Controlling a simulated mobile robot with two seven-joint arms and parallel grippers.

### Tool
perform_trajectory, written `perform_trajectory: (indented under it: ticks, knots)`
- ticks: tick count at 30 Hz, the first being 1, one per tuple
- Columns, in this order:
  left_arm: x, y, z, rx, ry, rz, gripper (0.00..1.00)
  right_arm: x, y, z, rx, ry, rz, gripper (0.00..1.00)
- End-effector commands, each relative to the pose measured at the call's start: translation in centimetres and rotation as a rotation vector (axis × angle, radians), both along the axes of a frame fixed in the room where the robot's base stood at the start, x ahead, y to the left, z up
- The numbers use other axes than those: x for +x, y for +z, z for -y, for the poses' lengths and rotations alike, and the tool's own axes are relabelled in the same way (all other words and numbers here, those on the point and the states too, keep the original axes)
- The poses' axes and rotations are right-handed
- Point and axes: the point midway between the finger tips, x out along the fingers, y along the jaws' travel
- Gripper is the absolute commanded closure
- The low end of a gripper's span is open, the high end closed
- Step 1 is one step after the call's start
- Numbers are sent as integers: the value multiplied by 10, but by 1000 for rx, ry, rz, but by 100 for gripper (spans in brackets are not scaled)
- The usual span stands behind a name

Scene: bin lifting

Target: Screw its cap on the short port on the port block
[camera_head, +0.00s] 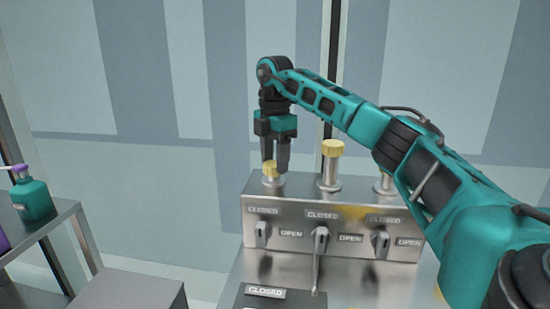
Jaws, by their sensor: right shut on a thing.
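The steel port block (338,214) stands right of the middle, with three upright ports on top. The left, short port (273,181) is at the block's left end. My right gripper (274,163) points down over it and is shut on a yellow cap (269,169). The cap is at the top of the short port; whether it is threaded on cannot be told. The taller middle port (331,174) carries a yellow cap (332,147). The right port (385,184) is partly hidden by my right arm. My left gripper is out of view.
Three levers with CLOSED and OPEN labels, including the middle lever (320,240), stick out from the block's front. A side shelf (50,222) at the left holds a teal pump bottle (31,198). A grey box-like surface (128,290) is at the lower left.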

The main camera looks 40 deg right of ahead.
Motion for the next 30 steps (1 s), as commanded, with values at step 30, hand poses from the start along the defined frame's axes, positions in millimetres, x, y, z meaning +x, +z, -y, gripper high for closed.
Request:
perform_trajectory:
  ticks: [30]
  knots:
    - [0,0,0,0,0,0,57,-2,-1,1,-4,-1035,-5,76]
